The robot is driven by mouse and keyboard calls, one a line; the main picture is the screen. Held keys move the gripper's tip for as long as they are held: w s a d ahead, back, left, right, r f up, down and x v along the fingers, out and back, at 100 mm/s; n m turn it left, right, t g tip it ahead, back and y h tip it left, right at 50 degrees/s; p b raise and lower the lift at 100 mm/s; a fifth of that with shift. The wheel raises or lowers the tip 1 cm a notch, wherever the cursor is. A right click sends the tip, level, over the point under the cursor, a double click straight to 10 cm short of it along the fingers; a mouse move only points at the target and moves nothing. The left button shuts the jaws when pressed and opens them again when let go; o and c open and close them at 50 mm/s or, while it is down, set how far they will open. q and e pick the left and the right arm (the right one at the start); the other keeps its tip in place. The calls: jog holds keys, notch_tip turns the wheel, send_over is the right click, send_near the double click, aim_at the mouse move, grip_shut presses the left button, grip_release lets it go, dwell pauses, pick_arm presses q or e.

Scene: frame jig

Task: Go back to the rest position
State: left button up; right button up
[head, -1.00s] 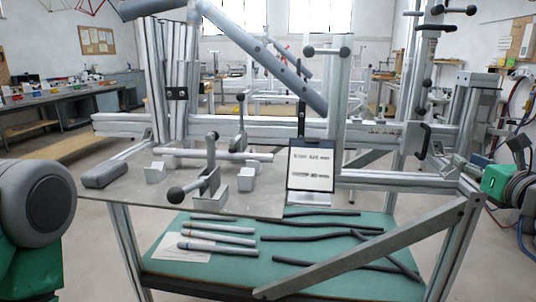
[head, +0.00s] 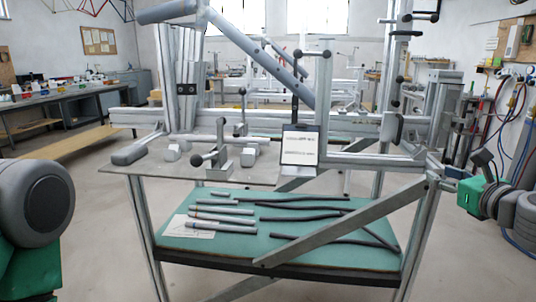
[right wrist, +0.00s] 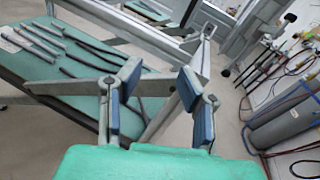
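The frame jig (head: 330,163) stands ahead of me, with metal rails, posts and clamps. My right gripper (right wrist: 157,98) is open in the right wrist view, with nothing between its two blue-padded fingers. It is near the jig's right corner, and a gap shows between it and the rails. In the head view my right arm's green and grey links show at the right edge, and dark finger parts (head: 485,160) show beside the jig. My left arm shows only as a grey joint and green link at the left edge; its gripper is out of view.
A green lower shelf (head: 330,262) holds several grey tubes, dark rods and a paper sheet. A sign (head: 300,147) stands on the jig. A diagonal brace (head: 350,220) crosses the front right. Hoses (head: 510,110) and a gas cylinder (right wrist: 285,115) are at the right. Bare floor shows around the jig.

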jog(key=s+a+f+n+g+y+p, duration=0.1)
jog(key=s+a+f+n+g+y, duration=0.15)
jog(key=a+f+n, duration=0.45)
jog(key=s+a+f+n+g+y, duration=0.1)
jog(key=s+a+f+n+g, duration=0.3)
jog(key=a+f, duration=0.45)
jog(key=s+a+f+n+g+p, duration=0.2)
jog(key=s+a+f+n+g, duration=0.25)
jog(key=s+f+n, duration=0.75)
jog(key=s+d+f+n+g+h, duration=0.1)
jog(key=s+f+n, duration=0.1)
jog(key=s, duration=0.4)
jog(key=s+d+f+n+g+h+p, duration=0.1)
jog(key=s+d+f+n+g, duration=0.1)
jog(key=s+n, duration=0.3)
jog(key=s+d+f+n+g+h, duration=0.2)
jog(key=s+f+n, duration=0.2)
jog(key=s, duration=0.3)
jog(key=shift+f, duration=0.15)
jog(key=shift+w, duration=0.1)
